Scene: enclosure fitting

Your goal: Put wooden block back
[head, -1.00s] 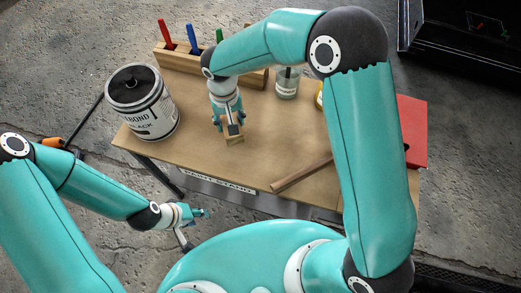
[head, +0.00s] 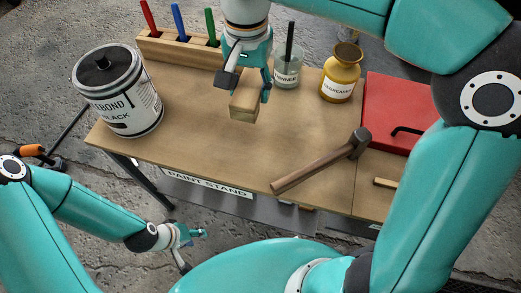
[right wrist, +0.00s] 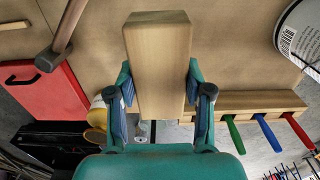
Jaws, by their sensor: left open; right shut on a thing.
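The wooden block (head: 243,107) is a pale rectangular piece near the middle of the table, in front of the wooden rack. My right gripper (head: 246,88) is shut on it from above. In the right wrist view the block (right wrist: 158,65) sits between the two fingers of the gripper (right wrist: 160,90), its long end pointing away from the palm. Whether the block touches the tabletop I cannot tell. My left gripper (head: 190,240) is open and empty, low beside the table's front edge.
The table (head: 200,130) holds a black-lidded can (head: 120,95) at left, a rack (head: 165,48) with coloured handles, a thinner jar (head: 287,70), a yellow degreaser bottle (head: 341,78), a hammer (head: 320,165) and a red box (head: 395,105). The table's front middle is clear.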

